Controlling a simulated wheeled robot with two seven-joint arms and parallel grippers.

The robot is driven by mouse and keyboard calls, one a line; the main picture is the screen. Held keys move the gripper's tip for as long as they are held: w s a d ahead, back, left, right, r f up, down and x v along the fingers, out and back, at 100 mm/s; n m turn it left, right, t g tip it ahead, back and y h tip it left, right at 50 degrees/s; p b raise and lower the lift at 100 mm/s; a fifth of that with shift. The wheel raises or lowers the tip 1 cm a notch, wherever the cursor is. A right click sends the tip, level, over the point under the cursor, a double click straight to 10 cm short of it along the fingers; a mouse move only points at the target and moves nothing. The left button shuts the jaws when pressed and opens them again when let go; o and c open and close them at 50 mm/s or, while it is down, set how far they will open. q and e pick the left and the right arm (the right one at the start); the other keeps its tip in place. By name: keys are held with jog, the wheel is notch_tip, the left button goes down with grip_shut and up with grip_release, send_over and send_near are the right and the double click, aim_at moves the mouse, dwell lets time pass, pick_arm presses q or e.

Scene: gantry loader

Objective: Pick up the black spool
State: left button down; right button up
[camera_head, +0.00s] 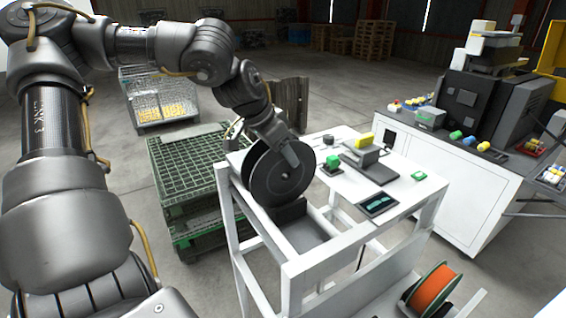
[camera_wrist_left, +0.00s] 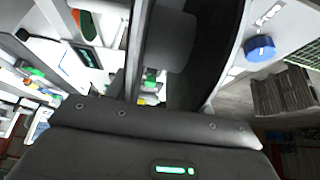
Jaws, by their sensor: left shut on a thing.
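The black spool (camera_head: 270,182) stands upright at the left end of the white cart, its round flange facing the head camera. My left gripper (camera_head: 290,158) reaches down from above and is shut on the spool near its upper part. In the left wrist view the spool's dark flange (camera_wrist_left: 215,55) fills the upper middle, close to the gripper. I cannot tell whether the spool's lower edge touches the cart or the dark block below it. The fingertips are mostly hidden by the spool. My right gripper is not in view.
The white cart (camera_head: 300,262) carries a green button box (camera_head: 333,163), a grey device with a yellow block (camera_head: 364,139) and a dark display (camera_head: 377,206). An orange spool (camera_head: 432,291) sits on its lower shelf. Green crates (camera_head: 185,165) stand behind left; a white cabinet (camera_head: 440,185) stands right.

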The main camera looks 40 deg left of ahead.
aim_at(260, 144)
pick_arm(q)
jog(key=b+v, duration=0.1)
jog(key=v, duration=0.1)
jog(key=a+b+v, duration=0.1)
jog(key=v, duration=0.2)
jog(key=b+v, duration=0.1)
jog(key=v, duration=0.2)
jog(key=shift+s+a+f, duration=0.15)
jog(key=shift+s+a, duration=0.05)
jog(key=shift+s, duration=0.2)
jog(key=s+a+r+b, duration=0.3)
jog(key=s+a+r, duration=0.1)
jog(key=s, duration=0.3)
jog(key=shift+s+b, duration=0.4)
jog(key=shift+w, duration=0.1)
